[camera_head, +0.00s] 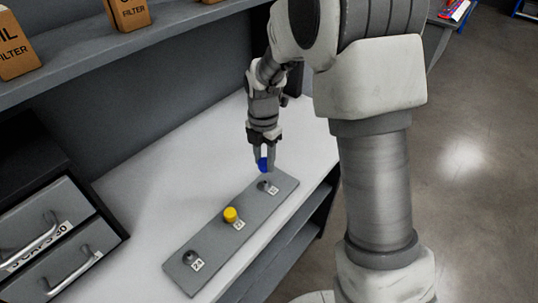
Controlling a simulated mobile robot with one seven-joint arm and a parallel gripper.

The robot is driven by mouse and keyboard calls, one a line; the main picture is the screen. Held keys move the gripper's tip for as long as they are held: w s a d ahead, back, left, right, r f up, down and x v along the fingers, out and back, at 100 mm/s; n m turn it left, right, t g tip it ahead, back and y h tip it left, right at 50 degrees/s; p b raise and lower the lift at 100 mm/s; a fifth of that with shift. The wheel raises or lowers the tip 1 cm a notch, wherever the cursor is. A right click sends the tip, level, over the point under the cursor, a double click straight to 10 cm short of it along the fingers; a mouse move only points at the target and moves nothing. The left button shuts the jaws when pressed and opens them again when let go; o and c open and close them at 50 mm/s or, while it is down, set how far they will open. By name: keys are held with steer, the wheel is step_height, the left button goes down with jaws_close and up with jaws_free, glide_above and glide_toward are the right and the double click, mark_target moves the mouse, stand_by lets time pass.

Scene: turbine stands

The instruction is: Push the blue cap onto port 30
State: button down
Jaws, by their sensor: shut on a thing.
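A blue cap (263,164) is held between the fingers of my gripper (264,166). My gripper points down and is shut on the cap, just behind the far end of a grey port board (211,241) on the white bench. The far port (264,185) stands bare with a label beside it, too small to read surely. The cap appears above and slightly behind this port; the exact gap cannot be told. A yellow cap (230,214) sits on the middle port. The near port (190,257) is bare, with a label that seems to read 24.
A dark drawer cabinet (62,250) with metal handles stands at the left. A shelf (130,45) with brown filter boxes (128,13) hangs above the bench. The white bench top (140,205) is clear around the board.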

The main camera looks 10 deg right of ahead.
steer(key=shift+f, duration=0.15)
steer(key=b, duration=0.3)
glide_above(265, 186)
steer(key=shift+w+f, duration=0.15)
steer(key=shift+f, duration=2.15)
steer(key=shift+f+b, duration=0.75)
steer(key=shift+f, duration=0.3)
steer(key=shift+f+b, duration=0.15)
steer(key=shift+b, duration=0.15)
steer(key=shift+f, duration=0.15)
steer(key=shift+s+f, duration=0.2)
